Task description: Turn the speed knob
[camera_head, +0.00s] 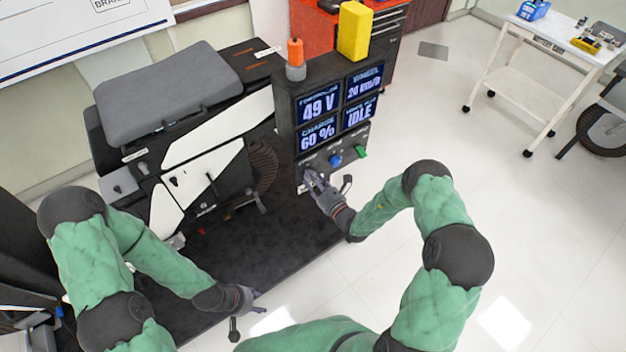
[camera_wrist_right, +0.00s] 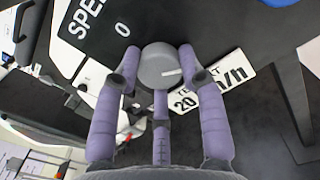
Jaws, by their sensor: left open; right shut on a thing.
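The speed knob (camera_wrist_right: 161,66) is a round grey knob with a light pointer line, seen in the right wrist view beside labels reading "SPEED" and "20 km/h". My right gripper (camera_wrist_right: 160,72) is shut around it, with purple-grey fingers on both sides and one below. In the head view my right gripper (camera_head: 313,180) is at the lower left of the console's front panel and hides the knob. The console (camera_head: 286,115) screens read 49 V, 24 km/h, 60 % and IDLE. My left gripper (camera_head: 246,298) is open and empty, low in front of the dark mat.
A blue knob (camera_head: 335,160) and a green switch (camera_head: 361,152) sit right of my right gripper. A grey-seated scooter (camera_head: 170,90) stands left of the console on a dark mat (camera_head: 225,262). A white cart (camera_head: 545,40) stands at the far right. The floor between is clear.

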